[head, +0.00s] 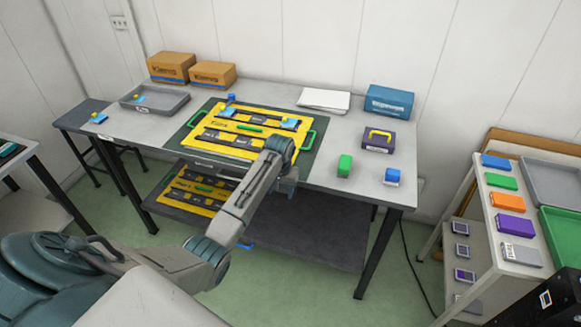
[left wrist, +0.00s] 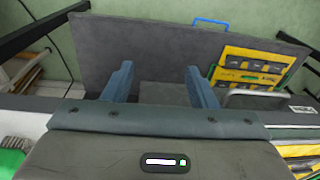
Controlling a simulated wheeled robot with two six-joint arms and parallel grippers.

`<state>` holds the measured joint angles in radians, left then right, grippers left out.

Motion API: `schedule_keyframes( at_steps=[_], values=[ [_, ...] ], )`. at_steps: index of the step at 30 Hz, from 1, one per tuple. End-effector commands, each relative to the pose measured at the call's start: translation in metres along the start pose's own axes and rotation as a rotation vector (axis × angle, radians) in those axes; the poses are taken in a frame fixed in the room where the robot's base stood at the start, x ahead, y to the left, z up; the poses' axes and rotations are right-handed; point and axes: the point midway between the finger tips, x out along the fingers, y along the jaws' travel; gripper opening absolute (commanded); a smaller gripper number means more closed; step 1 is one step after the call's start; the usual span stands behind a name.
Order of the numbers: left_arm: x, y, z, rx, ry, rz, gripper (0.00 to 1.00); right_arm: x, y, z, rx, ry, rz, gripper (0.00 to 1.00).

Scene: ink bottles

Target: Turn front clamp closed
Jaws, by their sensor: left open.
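A yellow fixture board (head: 190,141) with dark bars, light-blue pieces and green handles lies on a dark green mat (head: 309,150) on the grey table. The front clamp is too small to tell apart on the board, and my left arm covers part of the board's front right. My left gripper (head: 288,184) is at the table's front edge, right of the board and apart from it. In the left wrist view its two blue fingers (left wrist: 157,82) are spread with nothing between them, over the table's edge and the dark lower shelf (left wrist: 140,45). My right gripper is out of view.
A green block (head: 344,166) and a blue-and-white block (head: 391,177) stand right of my left gripper. A purple box (head: 378,139) and a blue box (head: 389,101) are behind them. A second yellow board (head: 195,190) lies on the lower shelf. A grey tray (head: 154,104) sits at left.

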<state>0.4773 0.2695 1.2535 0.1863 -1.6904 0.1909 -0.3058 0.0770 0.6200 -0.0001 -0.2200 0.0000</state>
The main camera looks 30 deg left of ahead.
Motion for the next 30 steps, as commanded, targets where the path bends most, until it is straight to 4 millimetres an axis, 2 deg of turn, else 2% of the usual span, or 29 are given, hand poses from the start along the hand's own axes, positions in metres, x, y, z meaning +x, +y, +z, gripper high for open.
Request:
schedule_keyframes(
  at_steps=[4, 11, 15, 19, 23, 26, 30],
  values=[
    [-0.028, -0.003, -0.017, -0.02, -0.007, 0.004, 0.52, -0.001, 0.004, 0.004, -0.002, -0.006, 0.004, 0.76],
    [-0.079, -0.007, -0.043, -0.054, -0.025, 0.017, 0.52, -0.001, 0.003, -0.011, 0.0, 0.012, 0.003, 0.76],
    [-0.123, -0.012, -0.062, -0.082, -0.039, 0.028, 0.52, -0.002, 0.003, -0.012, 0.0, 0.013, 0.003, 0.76],
    [-0.156, -0.016, -0.072, -0.102, -0.054, 0.038, 0.52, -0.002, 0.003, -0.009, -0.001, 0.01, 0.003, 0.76],
    [-0.165, -0.018, -0.075, -0.11, -0.065, 0.041, 0.52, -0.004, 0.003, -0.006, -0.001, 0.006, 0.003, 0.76],
    [-0.156, -0.017, -0.074, -0.11, -0.067, 0.041, 0.52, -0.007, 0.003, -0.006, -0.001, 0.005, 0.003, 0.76],
    [-0.133, -0.016, -0.072, -0.109, -0.068, 0.041, 0.52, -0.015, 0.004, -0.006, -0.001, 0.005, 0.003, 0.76]
  ],
)
